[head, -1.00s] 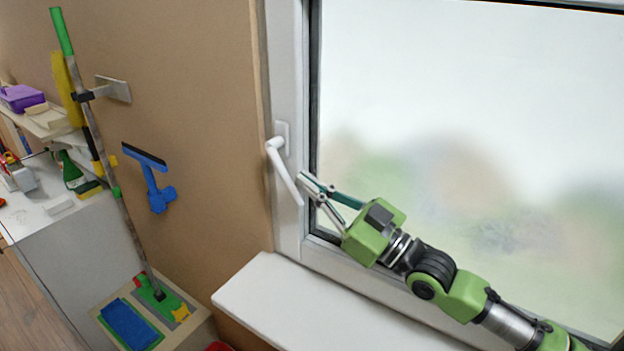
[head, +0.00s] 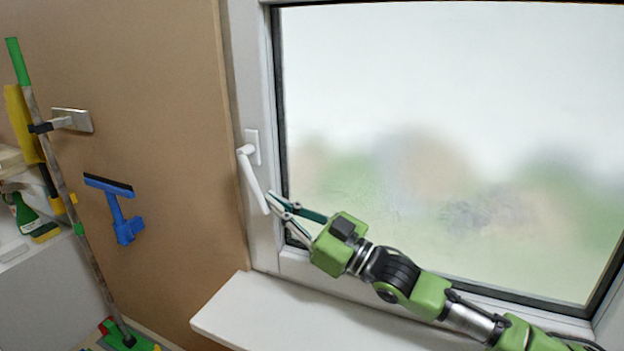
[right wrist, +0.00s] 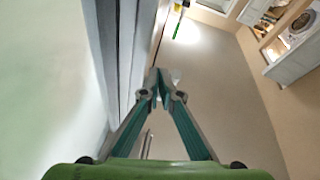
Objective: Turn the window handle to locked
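The white window handle (head: 254,181) sits on the left part of the window frame. Its grip hangs down from the pivot, its lower end slanting right. My right gripper (head: 272,198) comes in from the lower right, its fingertips just right of the handle's lower end. I cannot tell whether they touch it. In the right wrist view the teal-lined fingers (right wrist: 158,86) meet at their tips, with no object clearly between them. A small pale shape behind the tips there is too unclear to name. My left gripper is out of view.
The white sill (head: 300,320) runs below the window. On the brown wall left of the handle hang a blue squeegee (head: 122,218) and a long pole with a green top (head: 18,62). The wall beside the handle is clear.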

